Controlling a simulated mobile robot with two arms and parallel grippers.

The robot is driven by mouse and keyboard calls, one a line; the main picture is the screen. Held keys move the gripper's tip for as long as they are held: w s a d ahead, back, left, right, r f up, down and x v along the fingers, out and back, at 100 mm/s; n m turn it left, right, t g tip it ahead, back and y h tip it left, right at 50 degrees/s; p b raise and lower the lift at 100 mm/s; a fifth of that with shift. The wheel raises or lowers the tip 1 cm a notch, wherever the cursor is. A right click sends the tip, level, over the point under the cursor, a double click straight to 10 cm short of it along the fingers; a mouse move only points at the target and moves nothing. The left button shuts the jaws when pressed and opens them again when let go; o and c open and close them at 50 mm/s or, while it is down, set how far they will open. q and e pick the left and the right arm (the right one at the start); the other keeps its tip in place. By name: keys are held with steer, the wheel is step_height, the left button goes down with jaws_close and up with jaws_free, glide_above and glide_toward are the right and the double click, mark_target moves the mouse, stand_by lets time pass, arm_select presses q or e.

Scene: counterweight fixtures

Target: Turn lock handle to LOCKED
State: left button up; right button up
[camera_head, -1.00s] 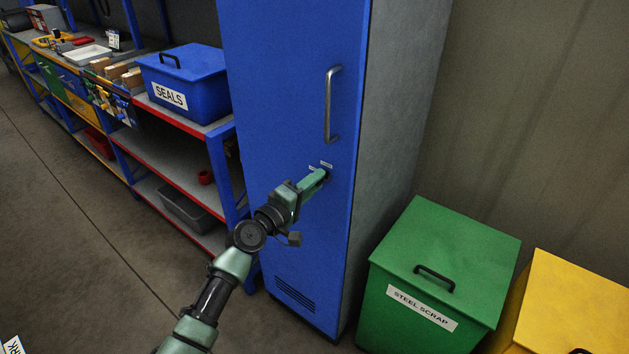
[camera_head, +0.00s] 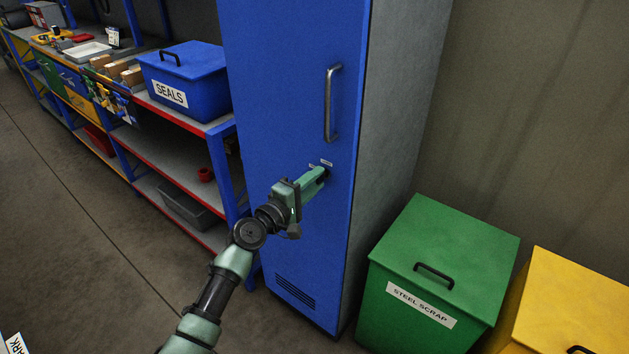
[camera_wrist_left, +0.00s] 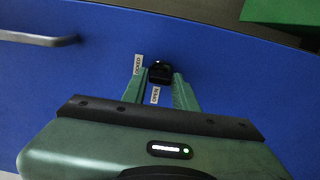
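The small black lock handle (camera_wrist_left: 160,73) sits on the blue cabinet door (camera_head: 290,90). In the left wrist view it lies between the fingertips of my left gripper (camera_wrist_left: 161,80). A finger is close on each side of it, but I cannot tell whether they press on it. A label reading LOCKED (camera_wrist_left: 138,64) is to its left and a label reading OPEN (camera_wrist_left: 155,95) is below it. In the head view my left gripper (camera_head: 322,174) reaches the door and hides most of the lock handle. The handle's exact angle is unclear. My right gripper is not in view.
A grey door pull (camera_head: 329,103) is above the lock. A green STEEL SCRAP bin (camera_head: 445,245) and a yellow bin (camera_head: 580,300) stand at the right. Shelves with a blue SEALS box (camera_head: 185,80) are at the left.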

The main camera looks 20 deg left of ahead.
arm_select(q)
steer(key=shift+o, duration=1.2)
steer(key=v, duration=0.7)
steer(key=shift+s+a+b, duration=0.15)
steer(key=shift+s+b, duration=0.2)
steer(key=shift+b, duration=0.05)
